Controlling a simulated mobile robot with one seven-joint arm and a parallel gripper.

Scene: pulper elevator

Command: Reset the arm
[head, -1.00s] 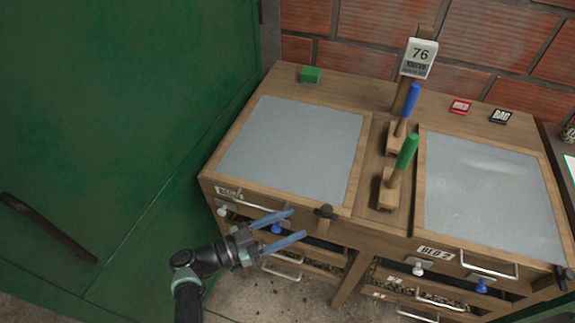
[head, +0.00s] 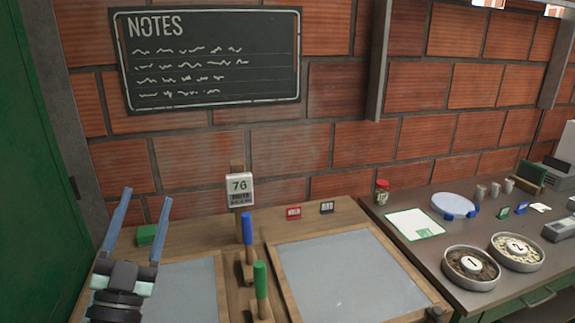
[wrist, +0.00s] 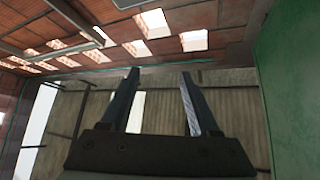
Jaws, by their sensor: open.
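My gripper (head: 142,226) is at the lower left of the head view, raised in front of the left bed panel (head: 190,285). Its two blue-grey fingers point upward and stand apart, with nothing between them. In the wrist view my gripper (wrist: 160,98) is also open and empty. Behind its fingers are a ceiling with bright openings (wrist: 152,22), slatted boards and a green surface at the right edge. The lower part of my arm is cut off by the bottom of the head view.
A wooden double-bed table (head: 338,215) has a blue-handled tool (head: 247,230) and a green-handled tool (head: 260,283) between its panels. A green block (head: 147,235) lies near my gripper. A number card (head: 239,188) stands behind. A side counter (head: 410,195) holds numbered bowls. A chalkboard (head: 210,65) hangs above.

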